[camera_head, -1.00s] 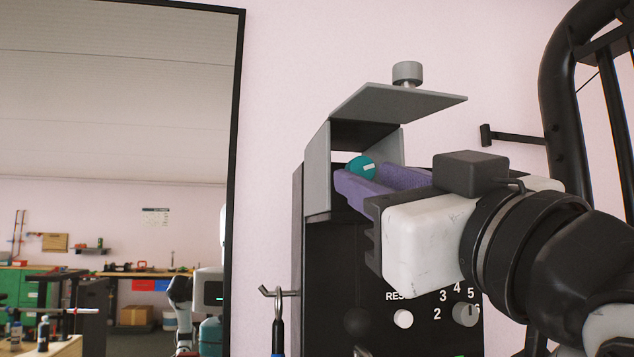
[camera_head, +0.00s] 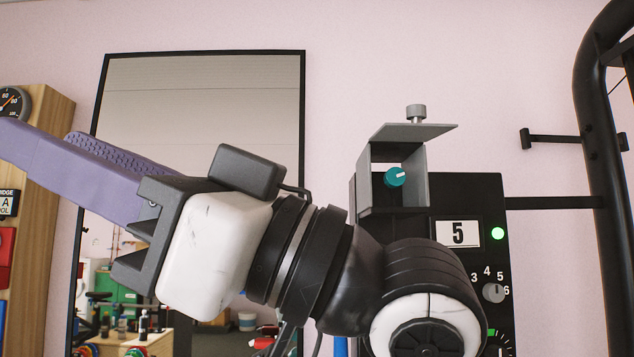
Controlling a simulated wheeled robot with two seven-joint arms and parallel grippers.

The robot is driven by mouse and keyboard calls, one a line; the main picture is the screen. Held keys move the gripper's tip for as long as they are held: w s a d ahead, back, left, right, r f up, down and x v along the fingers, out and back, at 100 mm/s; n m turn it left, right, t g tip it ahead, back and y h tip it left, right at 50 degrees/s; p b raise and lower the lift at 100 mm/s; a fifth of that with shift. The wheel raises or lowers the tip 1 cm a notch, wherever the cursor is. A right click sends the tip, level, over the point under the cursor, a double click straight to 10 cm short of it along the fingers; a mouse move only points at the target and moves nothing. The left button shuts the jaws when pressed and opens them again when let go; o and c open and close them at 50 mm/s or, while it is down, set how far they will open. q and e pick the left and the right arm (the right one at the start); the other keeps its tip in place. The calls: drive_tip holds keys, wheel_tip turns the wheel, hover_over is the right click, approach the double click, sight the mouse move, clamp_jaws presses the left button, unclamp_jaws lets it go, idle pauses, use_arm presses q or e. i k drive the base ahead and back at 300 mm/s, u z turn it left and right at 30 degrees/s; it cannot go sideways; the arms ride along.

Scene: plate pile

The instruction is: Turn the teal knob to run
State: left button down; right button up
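The teal knob (camera_head: 394,177) sits inside a grey metal bracket (camera_head: 419,178) on the upper left of a black panel (camera_head: 478,196). Its white mark points to the right and slightly up. I cannot make out any labels around it. My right gripper (camera_head: 50,142) is well to the left of the knob, apart from it, with its purple fingers pointing left. The fingers look spread, with nothing seen between them. The near finger reaches the picture's left edge. My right arm hides the panel's lower left. My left gripper is not in view.
The bracket has a top plate with a grey thumbscrew (camera_head: 416,113) and walls beside the knob. A black frame (camera_head: 603,150) stands right; a mirror (camera_head: 205,100) hangs behind.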

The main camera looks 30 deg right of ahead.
sight(395, 176)
drive_tip(key=u, duration=0.9)
drive_tip(key=i, duration=1.2)
drive_tip(key=z, duration=3.65)
drive_tip(key=i, duration=0.5)
drive_tip(key=z, duration=0.05)
